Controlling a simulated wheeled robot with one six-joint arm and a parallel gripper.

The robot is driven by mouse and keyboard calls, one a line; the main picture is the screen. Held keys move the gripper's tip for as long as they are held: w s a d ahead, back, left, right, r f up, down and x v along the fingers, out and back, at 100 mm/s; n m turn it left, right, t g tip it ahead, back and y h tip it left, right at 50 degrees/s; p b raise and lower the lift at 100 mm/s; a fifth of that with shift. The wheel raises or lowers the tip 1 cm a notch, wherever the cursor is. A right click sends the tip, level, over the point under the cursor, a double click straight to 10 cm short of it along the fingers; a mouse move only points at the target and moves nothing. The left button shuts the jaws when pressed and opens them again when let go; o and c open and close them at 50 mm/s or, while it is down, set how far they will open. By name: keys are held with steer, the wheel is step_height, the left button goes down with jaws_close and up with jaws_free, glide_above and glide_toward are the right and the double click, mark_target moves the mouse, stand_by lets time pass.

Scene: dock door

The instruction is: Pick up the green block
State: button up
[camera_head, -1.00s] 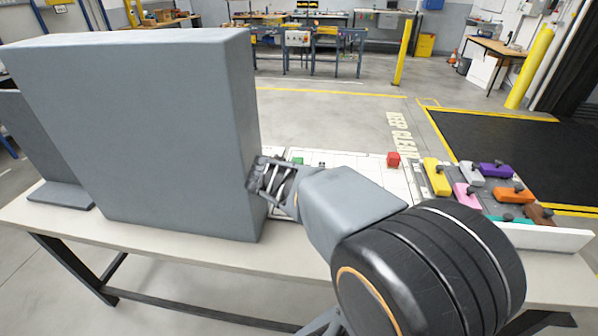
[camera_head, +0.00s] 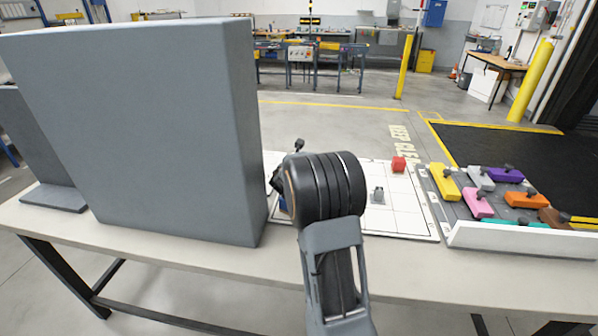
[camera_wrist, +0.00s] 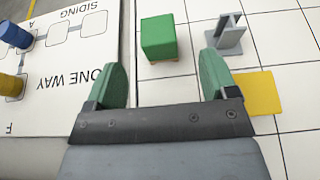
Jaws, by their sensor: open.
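The green block (camera_wrist: 159,38) stands on the white gridded board in the wrist view, ahead of my gripper and between the lines of its two fingers. My gripper (camera_wrist: 166,75) is open and empty, with its green-tipped fingers spread apart. The block lies beyond the fingertips in the picture, and I cannot tell the height gap. In the head view the green block is hidden behind my arm, and my gripper's fingers are hidden too.
A grey metal piece (camera_wrist: 230,36) and a yellow square (camera_wrist: 260,92) lie right of the block. A tray (camera_head: 470,236) of coloured knobbed pieces is at right. A large grey panel (camera_head: 150,130) stands at left.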

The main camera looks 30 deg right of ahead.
steer(key=shift+p+x, duration=0.55)
steer(key=shift+x, duration=3.75)
steer(key=shift+a, duration=0.15)
steer(key=shift+c, duration=0.4)
steer(key=shift+w, duration=0.1)
steer(key=c, duration=0.9)
